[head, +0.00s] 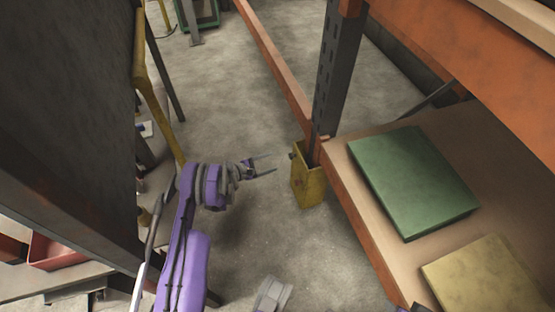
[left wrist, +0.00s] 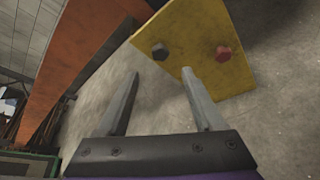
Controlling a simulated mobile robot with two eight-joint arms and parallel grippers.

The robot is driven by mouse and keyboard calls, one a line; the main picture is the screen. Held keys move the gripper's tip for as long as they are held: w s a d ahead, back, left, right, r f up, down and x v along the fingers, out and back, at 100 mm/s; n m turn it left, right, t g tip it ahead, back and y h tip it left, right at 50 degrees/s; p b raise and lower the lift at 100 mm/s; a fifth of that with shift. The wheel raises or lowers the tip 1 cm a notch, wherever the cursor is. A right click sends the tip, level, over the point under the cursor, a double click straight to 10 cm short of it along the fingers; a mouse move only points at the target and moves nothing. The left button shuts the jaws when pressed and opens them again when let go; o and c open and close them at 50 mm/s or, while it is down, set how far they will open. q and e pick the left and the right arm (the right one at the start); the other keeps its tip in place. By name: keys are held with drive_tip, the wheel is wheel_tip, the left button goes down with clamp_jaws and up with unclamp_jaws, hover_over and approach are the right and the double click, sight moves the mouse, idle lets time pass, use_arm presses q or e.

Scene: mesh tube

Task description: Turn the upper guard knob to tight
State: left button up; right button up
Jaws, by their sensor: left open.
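The yellow post guard (head: 308,188) stands on the floor at the foot of the dark rack upright. A dark knob (head: 292,155) sticks out near its top, facing my left gripper (head: 273,164). In the left wrist view, the yellow guard plate (left wrist: 195,30) carries the dark knob (left wrist: 160,51) at left and a red hex knob (left wrist: 222,53) at right. My left gripper is open and empty, its fingers pointing at the guard. In the wrist view the dark knob appears just beyond the space between the fingertips (left wrist: 160,73), apart from them.
An orange rack beam (head: 275,72) runs back from the upright. The shelf at right holds a green box (head: 412,182) and a tan box (head: 485,278). A dark panel (head: 65,110) and a yellow rail (head: 158,105) stand at left. The concrete floor between is clear.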

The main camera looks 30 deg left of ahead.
sight(292, 156)
use_arm(q)
drive_tip(key=shift+s+a+r, duration=0.2)
drive_tip(key=shift+s, duration=0.25)
drive_tip(key=w+d+f+n+g+h+b, duration=0.1)
drive_tip(key=w+d+f+n+g+b, duration=0.1)
drive_tip(key=w, duration=0.7)
drive_tip(key=d+f+n, duration=0.1)
drive_tip(key=d+n, duration=0.1)
drive_tip(key=shift+w+d+h, duration=0.3)
drive_tip(key=shift+w+h, duration=0.1)
clamp_jaws()
